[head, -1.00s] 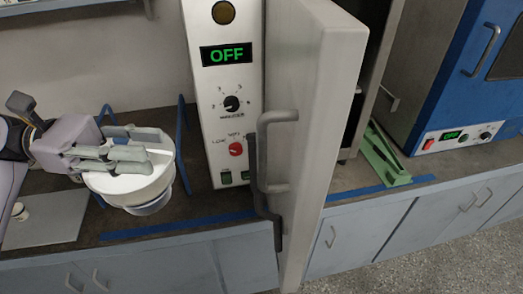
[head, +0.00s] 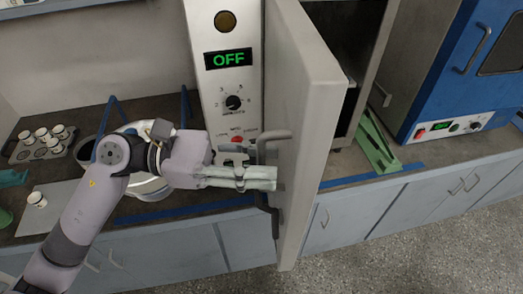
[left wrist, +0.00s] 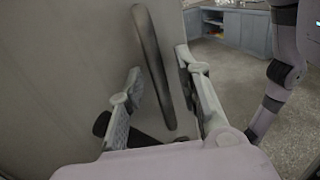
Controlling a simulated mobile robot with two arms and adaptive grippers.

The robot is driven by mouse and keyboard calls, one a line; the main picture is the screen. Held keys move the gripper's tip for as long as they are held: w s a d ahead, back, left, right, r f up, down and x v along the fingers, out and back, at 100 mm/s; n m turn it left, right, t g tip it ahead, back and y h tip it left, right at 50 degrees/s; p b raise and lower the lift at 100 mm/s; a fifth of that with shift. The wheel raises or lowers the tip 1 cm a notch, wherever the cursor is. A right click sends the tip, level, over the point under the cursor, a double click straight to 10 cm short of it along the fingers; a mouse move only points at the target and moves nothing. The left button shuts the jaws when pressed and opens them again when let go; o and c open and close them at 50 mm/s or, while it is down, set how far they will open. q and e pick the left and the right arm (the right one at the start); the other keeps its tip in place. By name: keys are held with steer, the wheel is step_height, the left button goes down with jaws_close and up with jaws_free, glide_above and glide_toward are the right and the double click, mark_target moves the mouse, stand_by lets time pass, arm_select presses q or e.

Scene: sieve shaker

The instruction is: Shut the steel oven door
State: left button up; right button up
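The steel oven's door (head: 305,110) stands open, swung out towards me, with the dark chamber (head: 340,40) showing behind it. A grey bar handle (head: 279,136) is on the door's left face; it also shows in the left wrist view (left wrist: 154,65). My left gripper (head: 268,178) is at the handle. In the left wrist view its two fingers (left wrist: 158,85) are apart, one on each side of the handle, with gaps between them and the bar. In the head view the fingers cover the handle's lower part. My right gripper is in neither view.
The oven's panel (head: 228,90) reads OFF. A green stand (head: 376,143) is right of the door, by a blue oven (head: 460,90). A white bowl (head: 152,187) is behind my left arm. A rack of small jars (head: 45,145) is far left. The floor in front is clear.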

arm_select(q)
steer(key=shift+d, duration=0.25)
jaws_close()
stand_by(0.8)
